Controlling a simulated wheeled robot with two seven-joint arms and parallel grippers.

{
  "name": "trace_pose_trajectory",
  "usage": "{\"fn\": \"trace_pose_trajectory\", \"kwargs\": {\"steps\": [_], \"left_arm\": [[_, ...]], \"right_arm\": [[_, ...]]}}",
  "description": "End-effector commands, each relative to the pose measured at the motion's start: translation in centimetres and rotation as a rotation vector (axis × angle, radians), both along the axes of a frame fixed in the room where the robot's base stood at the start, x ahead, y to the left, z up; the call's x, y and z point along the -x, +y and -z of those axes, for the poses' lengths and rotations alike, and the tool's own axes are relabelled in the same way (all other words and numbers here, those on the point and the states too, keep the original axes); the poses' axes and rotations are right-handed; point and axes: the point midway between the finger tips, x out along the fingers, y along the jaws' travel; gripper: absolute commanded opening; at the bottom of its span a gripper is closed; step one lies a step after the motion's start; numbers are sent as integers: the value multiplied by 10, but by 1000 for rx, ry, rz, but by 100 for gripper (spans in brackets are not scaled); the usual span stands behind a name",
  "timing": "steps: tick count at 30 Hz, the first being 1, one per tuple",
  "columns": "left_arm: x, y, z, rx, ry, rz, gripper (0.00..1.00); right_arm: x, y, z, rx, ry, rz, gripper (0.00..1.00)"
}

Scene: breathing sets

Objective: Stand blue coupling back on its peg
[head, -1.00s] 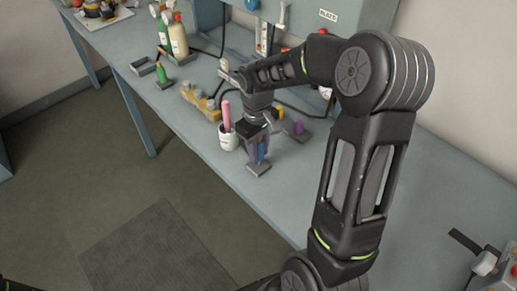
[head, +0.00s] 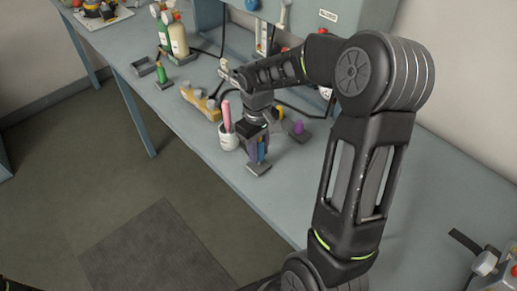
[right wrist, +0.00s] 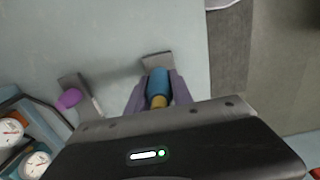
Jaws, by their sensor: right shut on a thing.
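The blue coupling (head: 262,150) is upright between the fingers of my right gripper (head: 259,150), which is shut on it. In the right wrist view the blue coupling (right wrist: 158,82) sits between the two grey-purple fingers, with a tan end towards the camera. A small grey base plate (head: 258,169) lies on the bench right under the coupling; it also shows in the right wrist view (right wrist: 157,61). The peg itself is hidden, and I cannot tell whether the coupling is around it or just above it. My left gripper is out of view.
A white cup (head: 228,138) with a pink stick stands close left of the gripper. A purple coupling (head: 298,127) on its grey base is close right. A yellow block (head: 199,101) and a green piece (head: 158,73) stand further back.

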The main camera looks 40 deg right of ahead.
Motion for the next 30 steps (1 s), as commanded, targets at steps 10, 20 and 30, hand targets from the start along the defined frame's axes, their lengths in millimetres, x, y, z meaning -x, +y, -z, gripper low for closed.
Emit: {"fn": "trace_pose_trajectory", "kwargs": {"steps": [10,20,30], "left_arm": [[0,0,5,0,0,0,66],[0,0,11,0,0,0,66],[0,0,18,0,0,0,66]], "right_arm": [[0,0,6,0,0,0,0],[0,0,14,0,0,0,0],[0,0,23,0,0,0,0]]}}
